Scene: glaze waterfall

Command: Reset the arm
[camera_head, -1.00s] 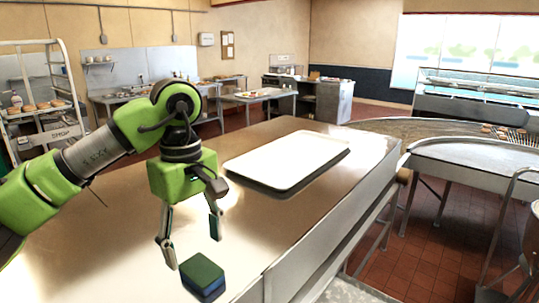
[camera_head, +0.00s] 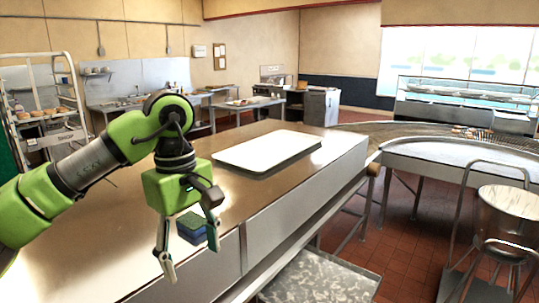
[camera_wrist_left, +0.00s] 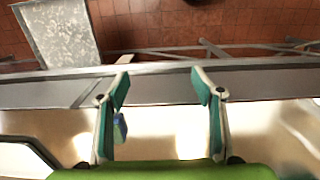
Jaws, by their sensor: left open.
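My left gripper (camera_head: 191,259) is open and empty in the head view. Its fingers point down near the front edge of the metal table (camera_head: 120,215). The left wrist view also shows both fingers (camera_wrist_left: 162,92) spread apart, over the table edge. A green and blue block (camera_head: 191,228) stands on the table, partly hidden behind the gripper's fingers. In the left wrist view a small part of the block (camera_wrist_left: 119,128) shows beside the left finger. I cannot tell whether they touch. The right gripper is in neither view.
A white tray (camera_head: 268,150) lies farther back on the table. A speckled grey surface (camera_head: 322,278) is low in front of the table. A metal bucket on a stand (camera_head: 508,215) is at the right. Red tiled floor (camera_head: 410,235) lies between.

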